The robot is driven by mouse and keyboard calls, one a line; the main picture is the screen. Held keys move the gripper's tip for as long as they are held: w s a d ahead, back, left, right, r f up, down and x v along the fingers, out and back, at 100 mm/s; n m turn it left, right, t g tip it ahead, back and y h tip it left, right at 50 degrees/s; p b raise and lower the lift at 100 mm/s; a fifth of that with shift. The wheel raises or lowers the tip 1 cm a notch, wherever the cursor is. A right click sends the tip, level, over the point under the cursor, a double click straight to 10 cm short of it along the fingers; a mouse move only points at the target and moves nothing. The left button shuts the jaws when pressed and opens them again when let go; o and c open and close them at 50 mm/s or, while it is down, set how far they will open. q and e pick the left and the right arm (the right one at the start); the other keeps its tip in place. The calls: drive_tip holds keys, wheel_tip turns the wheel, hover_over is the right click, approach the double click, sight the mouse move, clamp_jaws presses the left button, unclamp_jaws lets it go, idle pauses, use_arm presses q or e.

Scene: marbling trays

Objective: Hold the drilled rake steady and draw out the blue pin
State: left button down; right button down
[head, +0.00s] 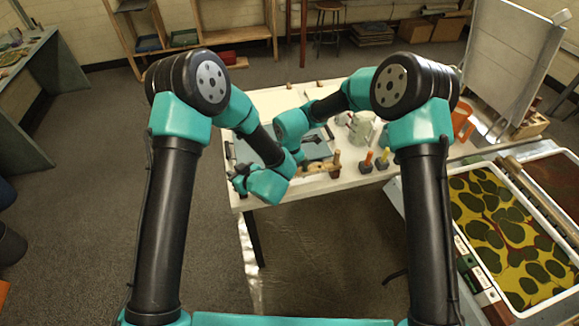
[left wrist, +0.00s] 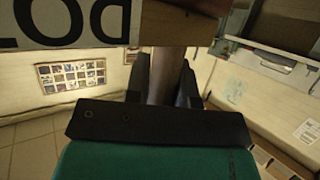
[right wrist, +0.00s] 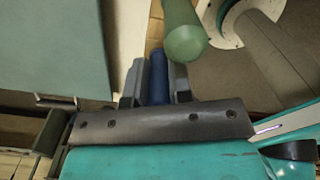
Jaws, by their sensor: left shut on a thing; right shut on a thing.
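The drilled rake (head: 322,167) shows in the head view as a short wooden bar at the table's front edge, partly behind my arms. My left gripper (head: 240,181) is left of it. In the left wrist view my left gripper (left wrist: 167,80) is shut on a brownish wooden piece (left wrist: 166,68), below a lettered pale board (left wrist: 65,22). In the right wrist view my right gripper (right wrist: 157,80) is shut on the blue pin (right wrist: 158,76). A green rod end (right wrist: 184,42) is close above it. My right gripper is hidden in the head view. Whether the pin sits in the rake cannot be told.
A marbling tray (head: 458,238) with yellow and green pattern is at the right. Open floor lies front left.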

drive_tip(key=shift+r, duration=0.4)
idle(0.4)
drive_tip(key=shift+r, duration=3)
use_arm(q)
drive_tip(key=c, duration=0.9)
unclamp_jaws()
drive_tip(key=shift+s, duration=0.1)
drive_tip(key=v, duration=1.2)
drive_tip(key=shift+a+f, duration=0.1)
drive_tip(key=shift+a, duration=0.05)
drive_tip(key=x, duration=1.1)
drive_tip(key=shift+w+a+f, duration=0.1)
drive_tip(key=shift+w+a, duration=0.1)
drive_tip(key=shift+w, duration=0.2)
